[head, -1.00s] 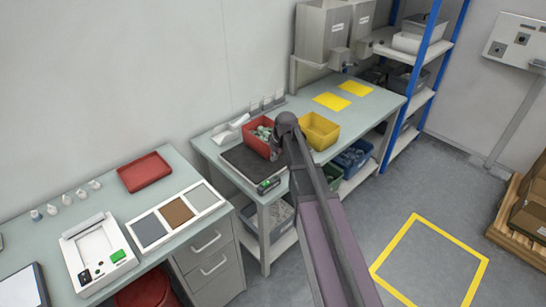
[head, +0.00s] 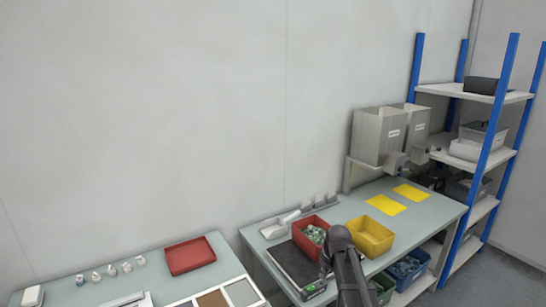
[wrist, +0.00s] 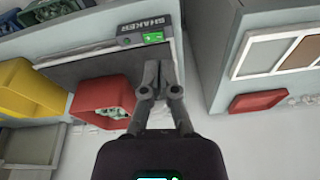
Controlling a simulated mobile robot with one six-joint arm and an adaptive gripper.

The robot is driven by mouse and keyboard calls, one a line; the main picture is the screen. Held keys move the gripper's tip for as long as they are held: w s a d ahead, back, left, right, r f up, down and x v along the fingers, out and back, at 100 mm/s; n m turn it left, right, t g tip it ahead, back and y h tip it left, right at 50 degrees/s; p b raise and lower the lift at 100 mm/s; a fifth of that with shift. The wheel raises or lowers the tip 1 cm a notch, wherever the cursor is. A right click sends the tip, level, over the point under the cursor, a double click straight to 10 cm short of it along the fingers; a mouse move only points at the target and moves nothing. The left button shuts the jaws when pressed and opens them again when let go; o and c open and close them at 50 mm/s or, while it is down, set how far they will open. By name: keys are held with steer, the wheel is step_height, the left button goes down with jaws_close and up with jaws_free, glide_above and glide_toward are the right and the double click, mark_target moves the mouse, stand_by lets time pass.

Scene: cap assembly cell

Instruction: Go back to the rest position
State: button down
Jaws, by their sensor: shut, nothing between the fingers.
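My gripper (wrist: 158,72) is in the middle of the wrist view, its two fingers together and empty. It is over the dark pad of the scale-like device (wrist: 90,66) marked "SHAKER", beside the red bin (wrist: 103,98). In the head view my arm rises from the bottom edge, in front of the dark pad (head: 290,262) and partly hiding the bench. The red bin (head: 312,233) holds small greenish parts and stands just left of the yellow bin (head: 367,235). The fingertips are hard to make out in the head view.
Two grey hoppers (head: 378,136) and two yellow mats (head: 411,192) are at the back of the bench. A blue-posted shelf (head: 478,150) stands at right. At left, another bench carries a red tray (head: 190,255) and several small bottles (head: 112,270). Bins sit below the bench.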

steer(key=s+a+m+g+h, duration=0.1)
steer(key=s+m, duration=0.3)
steer(key=s, duration=1.4)
steer(key=shift+s+a+f+g, duration=0.15)
steer(key=shift+s+f+g, duration=0.1)
steer(key=shift+g, duration=0.25)
steer(key=shift+w, duration=0.1)
